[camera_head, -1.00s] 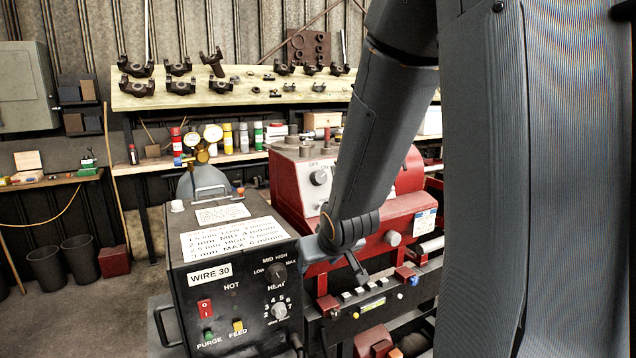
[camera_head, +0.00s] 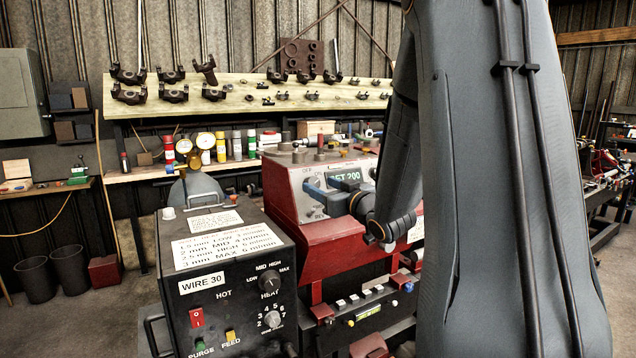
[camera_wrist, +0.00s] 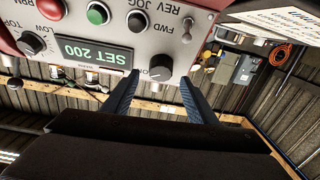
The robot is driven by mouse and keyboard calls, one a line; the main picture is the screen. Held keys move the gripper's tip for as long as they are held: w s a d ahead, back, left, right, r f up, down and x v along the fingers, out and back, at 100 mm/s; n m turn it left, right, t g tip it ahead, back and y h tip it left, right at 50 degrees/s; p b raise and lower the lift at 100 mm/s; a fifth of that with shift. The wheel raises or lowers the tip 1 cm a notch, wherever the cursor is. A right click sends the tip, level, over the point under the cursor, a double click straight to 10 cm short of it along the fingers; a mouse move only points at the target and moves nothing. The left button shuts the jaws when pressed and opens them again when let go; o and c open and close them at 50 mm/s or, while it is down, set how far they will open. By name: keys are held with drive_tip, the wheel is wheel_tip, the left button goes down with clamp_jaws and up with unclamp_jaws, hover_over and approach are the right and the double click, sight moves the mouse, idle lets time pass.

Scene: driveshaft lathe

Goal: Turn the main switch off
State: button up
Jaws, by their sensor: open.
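The red and light-grey control panel (camera_head: 301,207) stands behind the black wire-feed box, with a green display reading SET 200. In the wrist view the panel appears upside down, and a dark round knob (camera_wrist: 161,67) sits beside the display. In the earlier head view this knob has an OFF label above it; which way it points is too small to tell. My gripper (camera_head: 318,192) is at the panel face, open. In the wrist view my fingers (camera_wrist: 158,84) flank the knob's near side with a gap between them; contact cannot be told.
A green button (camera_wrist: 98,13), black button (camera_wrist: 138,22), small toggle (camera_wrist: 186,38) and LOW-TOP knob (camera_wrist: 31,43) share the panel. The black WIRE 30 box (camera_head: 220,275), with a red rocker switch (camera_head: 197,318), stands in front at left. A parts shelf (camera_head: 240,97) is behind.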

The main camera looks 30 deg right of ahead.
sight(314, 183)
drive_tip(key=shift+w+a+p, duration=0.15)
drive_tip(key=shift+w+p, duration=0.15)
drive_tip(key=shift+w, duration=1.15)
drive_tip(key=shift+c, duration=0.4)
drive_tip(key=c, duration=1)
drive_tip(key=shift+n, duration=0.4)
drive_tip(key=n+y, duration=0.1)
drive_tip(key=n, duration=0.2)
drive_tip(key=n+g+y+b, duration=0.1)
drive_tip(key=n, duration=0.1)
drive_tip(key=shift+n+y, duration=0.4)
drive_tip(key=n+g+y, duration=0.1)
drive_tip(key=n, duration=0.3)
drive_tip(key=shift+d+r, duration=0.1)
drive_tip(key=shift+d, duration=0.1)
drive_tip(key=shift+n+g+y, duration=0.5)
drive_tip(key=shift+n+g, duration=0.3)
drive_tip(key=shift+n, duration=1.1)
